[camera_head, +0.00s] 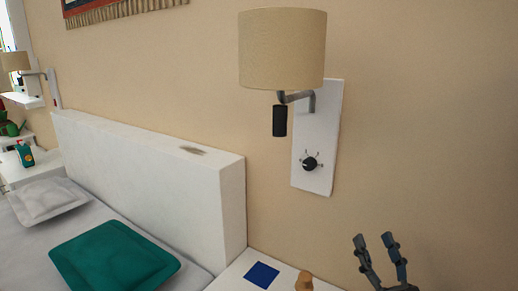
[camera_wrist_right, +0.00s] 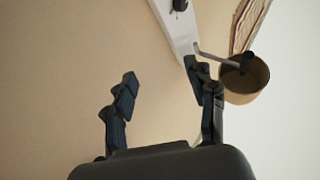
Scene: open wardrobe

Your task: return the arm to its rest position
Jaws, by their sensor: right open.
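My right gripper (camera_head: 375,243) is open and empty at the bottom right of the head view, in front of the beige wall. Its two dark fingers point up and stand apart. In the right wrist view the open fingers (camera_wrist_right: 157,75) have only wall between them. The wall lamp's white plate (camera_head: 326,125) with a black knob (camera_head: 309,163) is up and to the left of the gripper, apart from it. The same lamp's shade (camera_wrist_right: 246,82) shows beyond the right finger in the wrist view. My left gripper is not in view.
A white bedside top (camera_head: 235,275) with a blue square (camera_head: 262,275) and a small tan object (camera_head: 304,281) lies left of the gripper. The white headboard (camera_head: 220,205) and bed with a teal cushion (camera_head: 115,250) are farther left. The wall at right is bare.

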